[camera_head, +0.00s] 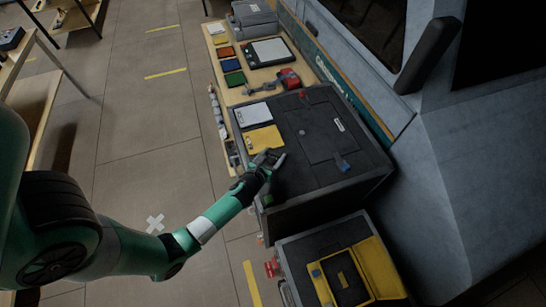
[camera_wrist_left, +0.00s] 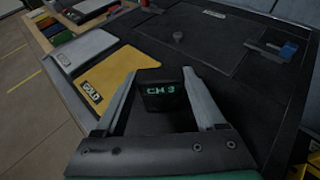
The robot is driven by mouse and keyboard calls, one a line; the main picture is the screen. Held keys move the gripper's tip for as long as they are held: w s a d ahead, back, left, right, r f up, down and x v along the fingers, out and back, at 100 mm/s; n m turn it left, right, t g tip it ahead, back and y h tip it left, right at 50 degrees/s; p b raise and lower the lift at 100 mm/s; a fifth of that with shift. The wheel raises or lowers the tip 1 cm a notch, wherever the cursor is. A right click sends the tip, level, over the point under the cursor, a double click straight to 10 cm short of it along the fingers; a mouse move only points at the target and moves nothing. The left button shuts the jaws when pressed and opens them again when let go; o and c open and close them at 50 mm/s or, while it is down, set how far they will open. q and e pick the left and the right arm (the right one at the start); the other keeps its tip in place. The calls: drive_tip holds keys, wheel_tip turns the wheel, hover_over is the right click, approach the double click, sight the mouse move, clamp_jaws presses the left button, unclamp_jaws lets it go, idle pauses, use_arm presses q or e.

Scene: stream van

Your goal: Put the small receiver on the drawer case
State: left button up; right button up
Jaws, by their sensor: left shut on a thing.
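My left gripper (camera_head: 269,161) is shut on a small black receiver with a green "CH 3" display. The receiver (camera_wrist_left: 162,88) sits between the two fingers in the left wrist view, its display facing the camera. The gripper is over the near left part of the top of a large dark case (camera_head: 310,175), which I take to be the drawer case. Its top also shows in the left wrist view (camera_wrist_left: 240,95). I cannot tell whether the receiver touches that top. My right gripper is in neither view.
A yellow card (camera_head: 263,138) and a pale card (camera_head: 254,114) lie on the case's left side. A blue item (camera_head: 342,163) lies on its right. A wooden bench (camera_head: 225,85) with coloured trays is behind. Below stands another case with an open yellow box (camera_head: 378,268).

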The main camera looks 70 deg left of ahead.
use_arm(q)
drive_tip(key=shift+f, duration=0.15)
drive_tip(key=o, duration=1.4)
drive_tip(key=shift+o, duration=0.2)
drive_tip(key=shift+s+d+r, duration=0.15)
drive_tip(key=shift+r, duration=0.2)
drive_tip(key=p+v, duration=0.1)
drive_tip(key=v, duration=1)
drive_tip(key=shift+s+d+p, duration=0.2)
drive_tip(key=shift+s+p, duration=0.05)
drive_tip(key=shift+p, duration=0.15)
